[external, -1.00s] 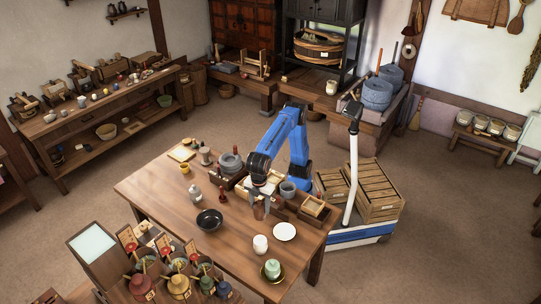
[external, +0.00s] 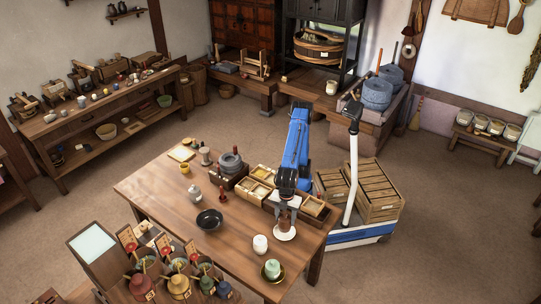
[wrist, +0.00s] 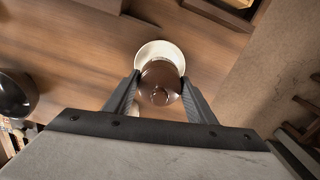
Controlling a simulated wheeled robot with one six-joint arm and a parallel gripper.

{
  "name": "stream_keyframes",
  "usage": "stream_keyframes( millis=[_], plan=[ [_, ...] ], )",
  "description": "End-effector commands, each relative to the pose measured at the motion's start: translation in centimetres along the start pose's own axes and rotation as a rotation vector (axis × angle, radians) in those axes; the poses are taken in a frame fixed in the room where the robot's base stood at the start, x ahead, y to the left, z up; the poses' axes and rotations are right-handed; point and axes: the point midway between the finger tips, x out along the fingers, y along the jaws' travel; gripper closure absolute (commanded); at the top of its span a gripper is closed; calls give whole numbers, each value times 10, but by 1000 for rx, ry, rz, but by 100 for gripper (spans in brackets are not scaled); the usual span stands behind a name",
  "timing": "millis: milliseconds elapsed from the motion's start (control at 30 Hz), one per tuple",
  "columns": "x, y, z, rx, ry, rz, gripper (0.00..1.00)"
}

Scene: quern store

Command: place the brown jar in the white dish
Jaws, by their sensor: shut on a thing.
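The brown jar (external: 284,223) is upright between the fingers of my gripper (external: 285,209), which is shut on it. In the wrist view the round brown top of the jar (wrist: 160,80) sits between both fingertips (wrist: 160,86). The white dish (external: 285,238) lies on the wooden table, under the jar. In the wrist view the dish (wrist: 148,51) shows as a pale rim beyond the jar, whose body hides its near part. I cannot tell whether the jar's base touches the dish or is just above it.
A black bowl (external: 209,219) is further left. Wooden boxes (external: 258,185) line the table's back edge. The table's middle is mostly clear.

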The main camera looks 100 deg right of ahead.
Motion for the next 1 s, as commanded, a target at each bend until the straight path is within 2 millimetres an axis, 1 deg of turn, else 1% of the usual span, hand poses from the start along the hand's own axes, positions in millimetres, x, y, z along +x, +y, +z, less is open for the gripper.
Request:
stream_keyframes(
  millis=[167, 300, 400, 767, 800, 867, 1000],
  plan=[
    [11, 0, 0, 0, 0, 0, 83],
    [29, 0, 0, 0, 0, 0, 83],
    [38, 0, 0, 0, 0, 0, 83],
    [41, 0, 0, 0, 1, 0, 83],
    [41, 0, 0, 0, 1, 0, 44],
    [41, 0, 0, 0, 1, 0, 31],
    [41, 0, 0, 0, 1, 0, 31]
  ],
)
